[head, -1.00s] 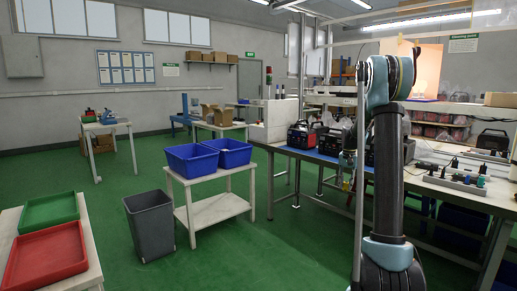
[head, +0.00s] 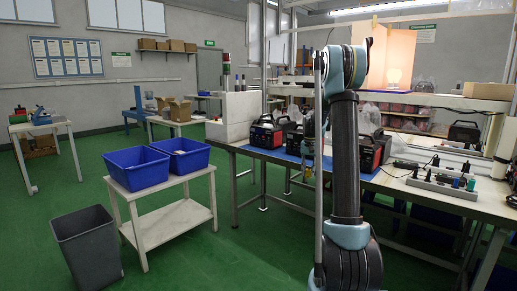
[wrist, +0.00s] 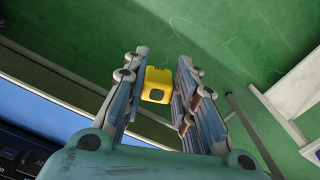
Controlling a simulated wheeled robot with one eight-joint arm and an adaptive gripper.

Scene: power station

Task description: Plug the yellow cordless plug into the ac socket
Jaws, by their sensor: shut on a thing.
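My gripper (wrist: 160,75) is shut on the yellow cordless plug (wrist: 157,86), which sits between the two fingers in the wrist view, above the green floor. I cannot make out the ac socket itself.
A low white table (head: 165,222) with two blue bins (head: 137,168) stands left of the workbench, and a grey waste bin (head: 86,245) is in front of it. Power strips (head: 445,185) lie on the bench at right. Green floor is open between the low table and my arm.

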